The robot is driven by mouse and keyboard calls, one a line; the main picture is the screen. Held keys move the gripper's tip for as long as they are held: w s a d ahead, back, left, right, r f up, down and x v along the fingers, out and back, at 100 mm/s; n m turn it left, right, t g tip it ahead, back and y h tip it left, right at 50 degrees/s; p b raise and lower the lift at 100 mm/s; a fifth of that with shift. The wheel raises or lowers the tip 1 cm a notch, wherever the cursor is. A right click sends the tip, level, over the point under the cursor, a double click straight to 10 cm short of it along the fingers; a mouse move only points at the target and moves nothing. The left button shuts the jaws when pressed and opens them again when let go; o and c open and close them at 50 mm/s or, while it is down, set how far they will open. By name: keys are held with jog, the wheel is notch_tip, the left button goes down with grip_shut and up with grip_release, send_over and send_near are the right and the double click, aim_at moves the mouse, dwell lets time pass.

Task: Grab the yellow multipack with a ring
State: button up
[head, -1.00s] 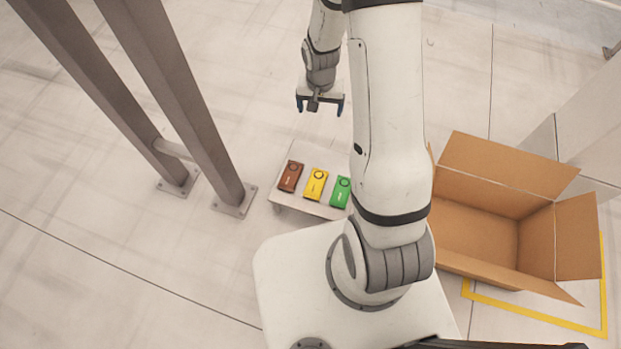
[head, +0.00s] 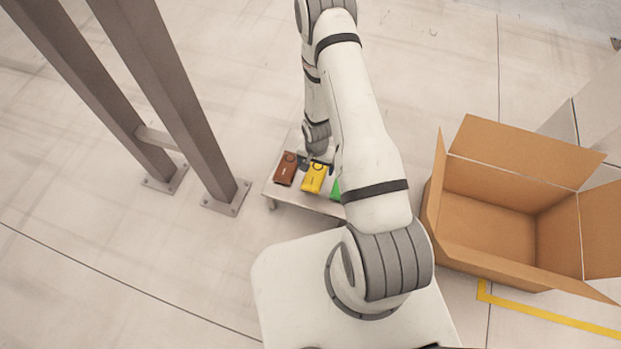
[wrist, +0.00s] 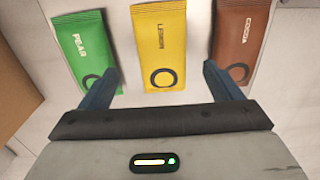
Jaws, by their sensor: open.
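The yellow multipack (head: 313,178), printed "LEMON" with a dark ring, lies on a small white table between a brown pack (head: 286,168) and a green pack (head: 336,189). In the wrist view the yellow multipack (wrist: 160,45) lies centred between and beyond my fingertips, its ring end nearest me. My gripper (wrist: 161,80) is open and empty, with its blue fingers apart. In the head view my gripper (head: 317,162) is at the far end of the yellow pack. My arm hides part of the green pack there.
The green "PEAR" pack (wrist: 85,45) and brown "COCOA" pack (wrist: 238,40) lie close on either side of the fingers. The white table (head: 305,200) has little bare room. An open cardboard box (head: 490,225) stands right; grey posts (head: 165,100) stand left.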

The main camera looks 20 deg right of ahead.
aim_at(315, 173)
jog(key=f+b, duration=0.2)
jog(key=f, duration=0.1)
jog(key=f+b, duration=0.1)
jog(key=f, duration=0.1)
jog(key=shift+w+f, duration=0.1)
jog(key=shift+w, duration=0.2)
jog(key=shift+c, duration=0.5)
jog(key=c, duration=1.1)
